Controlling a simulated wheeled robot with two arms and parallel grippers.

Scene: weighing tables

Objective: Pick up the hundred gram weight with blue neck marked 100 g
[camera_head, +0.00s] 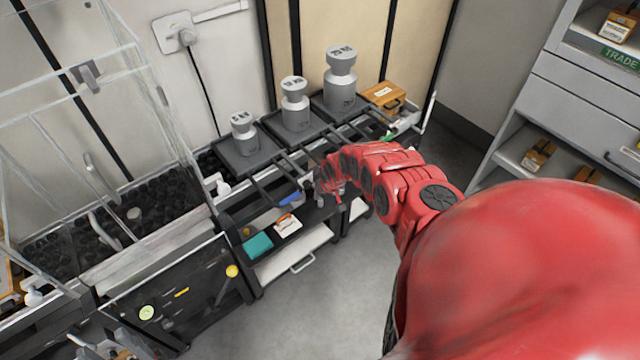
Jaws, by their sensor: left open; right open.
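My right arm comes in from the right, and its red gripper (322,188) is over the front edge of the black bench, small in the picture. It is open, with nothing clearly seen between its fingers. Just left of it lies a small blue object (289,199), too small to identify. Small dark and grey items sit close to the gripper, partly hidden by it. I cannot make out a blue neck or a 100 g mark on any of them. My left gripper is not in view.
Three large grey weights, small (243,140), middle (295,110) and tall (341,85), stand on dark platforms behind. An orange-brown box (384,95) is to their right. A teal box (257,245) lies nearer. Clear-walled cases stand left; grey shelving (560,100) stands right.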

